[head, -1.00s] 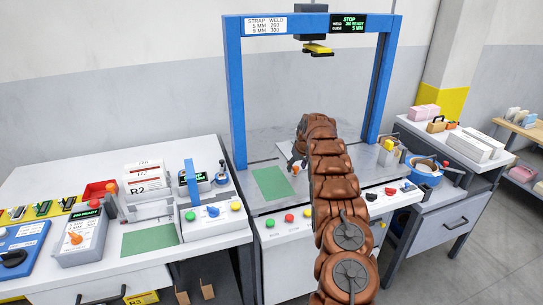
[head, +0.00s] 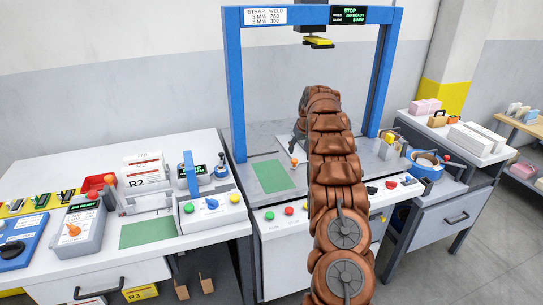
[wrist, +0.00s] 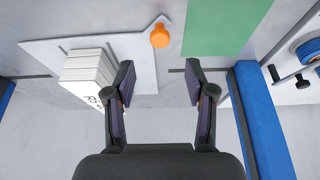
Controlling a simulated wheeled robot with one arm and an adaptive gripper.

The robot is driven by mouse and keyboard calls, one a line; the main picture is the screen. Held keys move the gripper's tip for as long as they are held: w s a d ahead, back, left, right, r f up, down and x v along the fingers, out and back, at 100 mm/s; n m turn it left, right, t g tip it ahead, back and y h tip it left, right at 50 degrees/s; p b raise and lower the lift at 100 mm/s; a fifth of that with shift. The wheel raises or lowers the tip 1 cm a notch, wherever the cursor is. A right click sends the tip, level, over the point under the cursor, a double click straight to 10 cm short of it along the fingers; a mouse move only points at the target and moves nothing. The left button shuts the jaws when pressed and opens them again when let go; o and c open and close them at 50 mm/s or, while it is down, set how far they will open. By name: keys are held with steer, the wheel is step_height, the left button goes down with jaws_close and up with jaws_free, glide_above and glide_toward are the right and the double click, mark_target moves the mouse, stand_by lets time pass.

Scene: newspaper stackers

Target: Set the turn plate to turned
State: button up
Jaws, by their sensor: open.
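The turn plate appears to be the flat light-grey plate (wrist: 140,46) on the strapping table, with an orange knob (wrist: 160,36) at its pointed corner. A stack of white papers (wrist: 90,68) lies on it. In the head view the orange knob (head: 294,162) shows left of my arm, and most of the plate is hidden behind the arm. My gripper (wrist: 160,80) is open and empty, with its two fingers spread. In the wrist view the knob shows beyond the gap between the fingertips, apart from both.
A blue arch (head: 235,90) frames the table, with a yellow-edged head (head: 318,44) hanging from its crossbar. A green mat (head: 272,177) lies left of the knob. Buttons (head: 289,211) line the front panel. Side benches stand left and right.

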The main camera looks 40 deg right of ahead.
steer(key=s+a+r+g, duration=0.1)
steer(key=a+r, duration=0.1)
steer(key=a, duration=0.6)
steer(key=s+a+r+b, duration=0.1)
steer(key=a+r, duration=0.2)
steer(key=a, duration=0.5)
steer(key=shift+s+g+y, duration=0.3)
steer(key=shift+s+g, duration=0.1)
steer(key=shift+r, duration=0.15)
